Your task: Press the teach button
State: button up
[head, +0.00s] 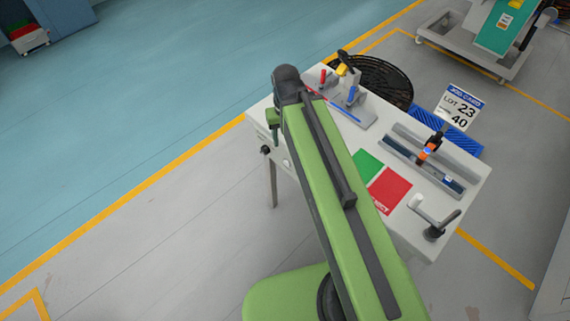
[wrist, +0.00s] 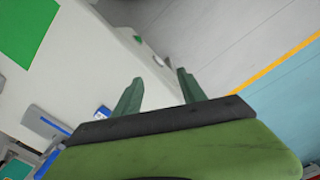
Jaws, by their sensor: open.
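I cannot make out a button marked teach in either view. In the wrist view, small fittings (wrist: 158,60) sit along the table edge just beyond my fingertips; which one is a button I cannot tell. A dark knob (head: 265,150) shows at the table's left edge in the head view. My gripper (wrist: 160,76) has its two green fingers apart with nothing between them. It is above the table's edge. In the head view my arm hides most of the gripper and part of the tabletop.
The white table (head: 450,205) bears a green patch (head: 367,163), a red patch (head: 390,191), a clamp fixture (head: 350,97), a rail with an orange piece (head: 428,150) and a crank handle (head: 436,227). A job card (head: 459,108) stands behind. Floor left of the table is clear.

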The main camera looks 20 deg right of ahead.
grip_shut()
dwell(1.4)
